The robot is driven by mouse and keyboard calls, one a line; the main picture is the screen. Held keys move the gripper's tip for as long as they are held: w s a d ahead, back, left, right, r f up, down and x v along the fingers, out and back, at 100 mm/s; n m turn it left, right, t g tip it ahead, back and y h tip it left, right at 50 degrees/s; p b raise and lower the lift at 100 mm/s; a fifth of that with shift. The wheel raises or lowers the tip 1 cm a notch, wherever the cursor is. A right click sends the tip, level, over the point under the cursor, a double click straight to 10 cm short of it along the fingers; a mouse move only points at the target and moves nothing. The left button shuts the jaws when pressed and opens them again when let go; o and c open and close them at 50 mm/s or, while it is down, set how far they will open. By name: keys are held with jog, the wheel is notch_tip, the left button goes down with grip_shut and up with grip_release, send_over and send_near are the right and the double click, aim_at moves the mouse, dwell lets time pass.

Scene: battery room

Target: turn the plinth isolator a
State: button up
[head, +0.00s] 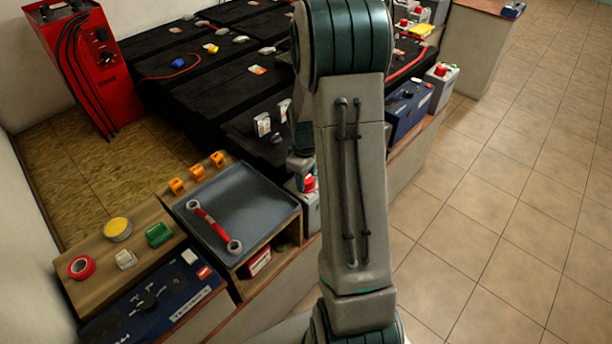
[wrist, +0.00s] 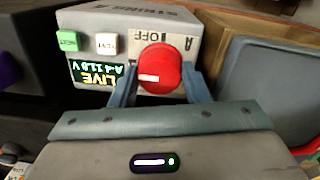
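The isolator (wrist: 190,18) is a grey box with "STRING A" on its top edge, seen in the wrist view. Its round red knob (wrist: 160,62) has a white mark pointing left; an "OFF" label sits above it. A lit display (wrist: 97,73) reading "LIVE" is left of the knob, below a green button (wrist: 68,41) and a white button (wrist: 106,43). My gripper (wrist: 160,82) has one finger on each side of the knob, very close to it; I cannot tell whether they press on it. In the head view my arm hides most of the isolator.
A grey tray (head: 262,215) with a red-handled wrench (head: 213,226) sits left of my arm. A wooden top (head: 98,283) holds tape and small items. Black battery blocks (head: 215,85) fill the back. A red charger (head: 85,60) stands back left. Tiled floor (head: 510,210) is clear at right.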

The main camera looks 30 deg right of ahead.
jog(key=c, duration=0.4)
jog(key=shift+m, duration=0.4)
jog(key=m, duration=0.3)
jog(key=shift+m, duration=0.3)
jog(key=m, duration=0.3)
jog(key=shift+r+m, duration=0.1)
jog(key=shift+m, duration=0.3)
jog(key=m+p, duration=0.1)
jog(key=m, duration=0.4)
jog(key=shift+w, duration=0.1)
jog(key=shift+m+g+p, duration=0.3)
jog(key=shift+m+p, duration=0.35)
jog(key=shift+m, duration=1.65)
